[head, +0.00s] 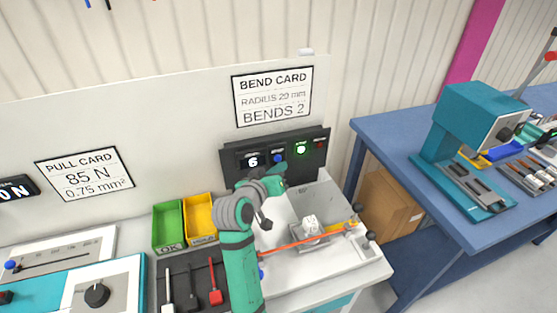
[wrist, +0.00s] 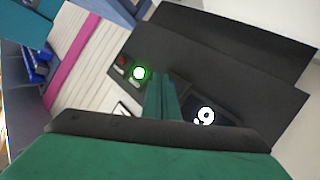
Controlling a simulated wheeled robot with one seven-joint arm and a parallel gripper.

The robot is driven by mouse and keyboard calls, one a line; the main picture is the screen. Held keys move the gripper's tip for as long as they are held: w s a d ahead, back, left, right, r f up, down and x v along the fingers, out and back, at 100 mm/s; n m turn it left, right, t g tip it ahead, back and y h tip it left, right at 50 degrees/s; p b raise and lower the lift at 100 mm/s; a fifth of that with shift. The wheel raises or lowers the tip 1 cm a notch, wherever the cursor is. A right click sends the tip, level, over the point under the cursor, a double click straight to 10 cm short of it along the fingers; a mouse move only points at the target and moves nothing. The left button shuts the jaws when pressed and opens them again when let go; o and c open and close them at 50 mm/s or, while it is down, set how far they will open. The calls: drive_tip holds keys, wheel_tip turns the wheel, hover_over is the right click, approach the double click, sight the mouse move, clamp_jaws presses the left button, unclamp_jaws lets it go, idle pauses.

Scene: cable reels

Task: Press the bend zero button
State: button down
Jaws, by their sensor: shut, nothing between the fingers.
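A black panel (head: 229,166) stands under the bend card on the back wall. Its display (head: 252,161) reads 6, and the same digit shows upside down in the wrist view (wrist: 204,116). A blue button (head: 278,157) sits right of the display, probably the bend zero button; its label is too small to read. My gripper (head: 281,168) is shut and empty, its tips just below the blue button in the head view. Contact cannot be told.
A lit green lamp (head: 301,149) and a dim red one (head: 320,144) sit right of the button. Below, a bend fixture (head: 310,230) holds an orange cable (head: 285,244). Green (head: 168,226) and yellow (head: 200,217) bins stand left of my arm.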

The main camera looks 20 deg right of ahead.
drive_tip(key=shift+w, duration=0.15)
drive_tip(key=shift+w, duration=0.2)
drive_tip(key=shift+w+a, duration=0.1)
drive_tip(key=shift+w, duration=0.1)
idle(0.4)
drive_tip(key=shift+w, duration=0.25)
idle(0.4)
drive_tip(key=shift+s, duration=0.85)
drive_tip(key=shift+s, duration=0.1)
drive_tip(key=shift+s+d, duration=0.2)
drive_tip(key=shift+s, duration=2.2)
